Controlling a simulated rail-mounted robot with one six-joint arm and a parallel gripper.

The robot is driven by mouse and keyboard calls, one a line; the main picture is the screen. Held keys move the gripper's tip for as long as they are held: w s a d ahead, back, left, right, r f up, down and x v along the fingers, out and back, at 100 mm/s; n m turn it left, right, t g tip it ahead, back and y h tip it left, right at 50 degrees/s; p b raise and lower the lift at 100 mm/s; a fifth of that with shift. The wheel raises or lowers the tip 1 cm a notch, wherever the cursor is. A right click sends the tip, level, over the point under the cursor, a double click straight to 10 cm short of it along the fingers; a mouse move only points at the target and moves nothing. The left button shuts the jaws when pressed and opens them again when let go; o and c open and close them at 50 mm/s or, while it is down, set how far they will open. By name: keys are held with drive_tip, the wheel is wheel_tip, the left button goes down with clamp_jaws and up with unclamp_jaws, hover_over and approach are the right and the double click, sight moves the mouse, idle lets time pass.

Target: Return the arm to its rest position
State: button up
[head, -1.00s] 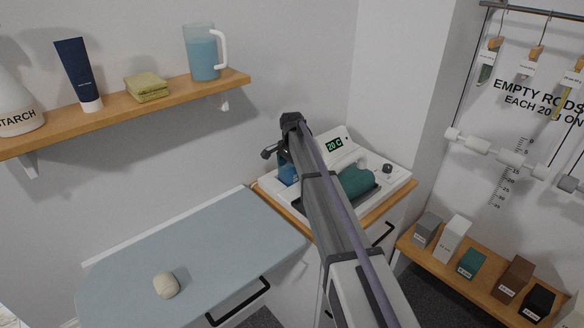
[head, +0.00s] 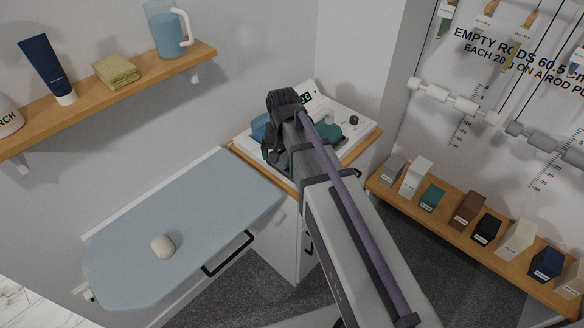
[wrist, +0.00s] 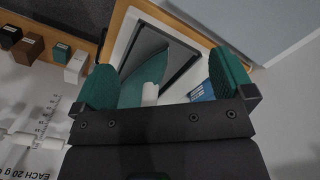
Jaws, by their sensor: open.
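My gripper (wrist: 167,82) is open in the wrist view, with two green finger pads spread apart and nothing gripped between them. It points down at the white station and is apart from it. In the head view my arm reaches up the middle, and its dark end (head: 285,103) covers part of the station and its display; the fingers are mostly hidden there. A teal iron (head: 330,133) rests on the white station (head: 353,133). In the wrist view the iron's teal body (wrist: 146,76) shows beyond the fingers, beside a dark-rimmed pad. A blue item (wrist: 203,92) shows near the right finger.
The ironing board (head: 190,222) lies left, with a pale rounded stone-like object (head: 162,246) on it. A wall shelf (head: 120,90) holds a jug (head: 166,30), a folded cloth (head: 116,71) and a tube (head: 47,68). A low shelf (head: 450,235) with several small boxes stands right.

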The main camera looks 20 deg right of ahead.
drive_tip(key=s+f+n+b, duration=0.2)
drive_tip(key=s+n, duration=0.2)
drive_tip(key=s, duration=0.8)
drive_tip(key=shift+s+f+b, duration=0.15)
drive_tip(key=shift+f+b, duration=0.15)
drive_tip(key=shift+f, duration=0.05)
